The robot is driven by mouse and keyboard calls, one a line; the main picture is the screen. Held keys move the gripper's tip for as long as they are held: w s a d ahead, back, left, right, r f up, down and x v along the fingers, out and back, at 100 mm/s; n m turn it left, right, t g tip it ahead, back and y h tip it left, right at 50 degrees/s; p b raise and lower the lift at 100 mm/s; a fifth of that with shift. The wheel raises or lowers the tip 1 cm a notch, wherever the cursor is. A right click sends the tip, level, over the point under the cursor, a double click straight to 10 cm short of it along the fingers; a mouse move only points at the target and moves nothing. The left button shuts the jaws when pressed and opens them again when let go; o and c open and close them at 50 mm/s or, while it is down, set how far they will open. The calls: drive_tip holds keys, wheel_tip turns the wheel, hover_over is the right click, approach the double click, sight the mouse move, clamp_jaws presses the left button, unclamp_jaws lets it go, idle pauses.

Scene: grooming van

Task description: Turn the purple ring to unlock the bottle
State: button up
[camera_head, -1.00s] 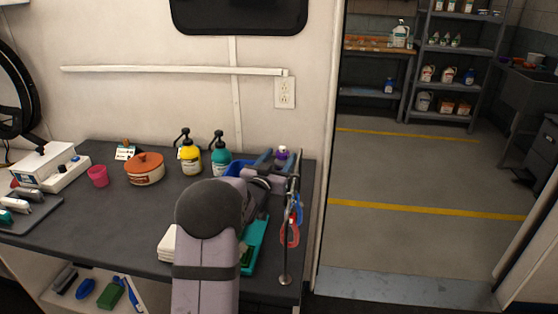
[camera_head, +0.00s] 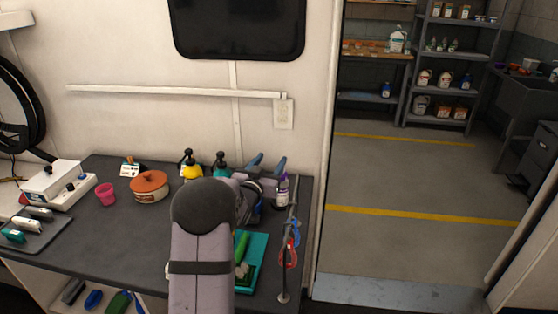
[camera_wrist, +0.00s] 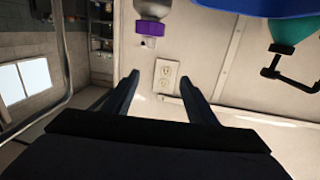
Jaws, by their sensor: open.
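The bottle (camera_head: 282,195) stands upright at the back right of the dark counter, with a purple ring (camera_head: 284,178) near its top. In the wrist view, which is upside down, the grey bottle end (camera_wrist: 152,8) and purple ring (camera_wrist: 148,28) show at the top edge, just left of centre. My gripper (camera_head: 268,163) is open and empty, its blue fingers pointing toward the back wall. In the head view the bottle shows just right of the right finger. In the wrist view my gripper (camera_wrist: 160,78) has nothing between its fingers, and the ring lies outside them.
A yellow pump bottle (camera_head: 192,172) and a teal pump bottle (camera_head: 220,165) stand left of my gripper. A blue bin (camera_wrist: 262,6) shows in the wrist view. A metal rail (camera_head: 290,240) with hanging loops borders the counter's right. A teal tray (camera_head: 258,262) lies nearer.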

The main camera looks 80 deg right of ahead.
wheel_tip(320, 180, up, 4)
drive_tip(key=w+a+y+p, duration=0.1)
drive_tip(key=a+p, duration=0.1)
drive_tip(key=p, duration=0.6)
wheel_tip(320, 180, down, 7)
drive_tip(key=s+a+m+y+p, duration=0.1)
drive_tip(key=s+a+y+p, duration=0.1)
drive_tip(key=y, duration=0.1)
drive_tip(key=shift+g, duration=0.4)
drive_tip(key=shift+f+p+x, duration=0.2)
drive_tip(key=shift+p+x, duration=0.8)
drive_tip(key=shift+x, duration=2.25)
drive_tip(key=shift+s+a, duration=0.1)
drive_tip(key=c, duration=1.1)
drive_tip(key=shift+o, duration=0.2)
drive_tip(key=shift+f+b, duration=0.1)
drive_tip(key=shift+b, duration=0.25)
